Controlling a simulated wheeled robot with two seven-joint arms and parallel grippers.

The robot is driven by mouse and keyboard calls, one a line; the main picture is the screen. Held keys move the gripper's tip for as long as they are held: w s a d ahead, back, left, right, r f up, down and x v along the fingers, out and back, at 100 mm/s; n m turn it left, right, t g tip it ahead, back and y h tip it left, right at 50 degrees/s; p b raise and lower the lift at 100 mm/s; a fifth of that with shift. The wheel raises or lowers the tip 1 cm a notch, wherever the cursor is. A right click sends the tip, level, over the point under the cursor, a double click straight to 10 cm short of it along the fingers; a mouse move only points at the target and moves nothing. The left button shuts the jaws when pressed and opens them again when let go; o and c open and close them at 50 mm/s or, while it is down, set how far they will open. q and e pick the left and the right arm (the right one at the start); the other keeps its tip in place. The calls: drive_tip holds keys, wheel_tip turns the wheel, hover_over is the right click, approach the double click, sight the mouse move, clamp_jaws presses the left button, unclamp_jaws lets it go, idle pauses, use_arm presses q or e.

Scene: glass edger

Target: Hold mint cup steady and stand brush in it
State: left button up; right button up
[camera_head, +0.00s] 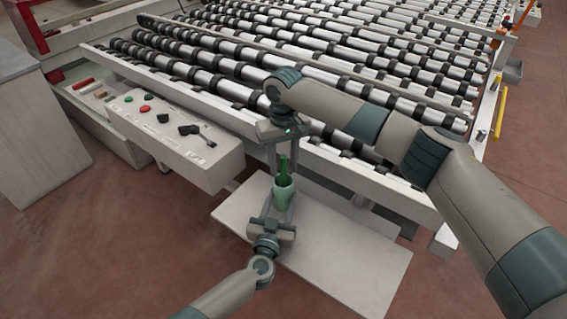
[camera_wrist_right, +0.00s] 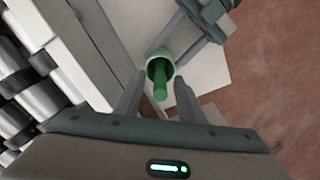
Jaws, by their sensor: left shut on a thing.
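The mint cup (camera_head: 284,193) stands upright above the white table. It also shows in the right wrist view (camera_wrist_right: 151,68). My left gripper (camera_head: 277,203) is shut on the cup from the near side; its fingers are partly hidden by the cup. The green brush (camera_head: 283,168) stands in the cup, its upper part sticking out above the rim. It also shows in the right wrist view (camera_wrist_right: 160,86). My right gripper (camera_head: 283,158) points down over the cup. Its fingers are apart, one on each side of the brush, with gaps visible in the right wrist view (camera_wrist_right: 159,84).
The white table (camera_head: 345,255) is bare around the cup. The roller conveyor (camera_head: 330,60) lies behind. A control panel (camera_head: 175,130) with buttons is at the left, beside a shelf with small items (camera_head: 92,88).

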use_arm(q)
drive_tip(key=o, duration=1.1)
drive_tip(key=v, duration=1.2)
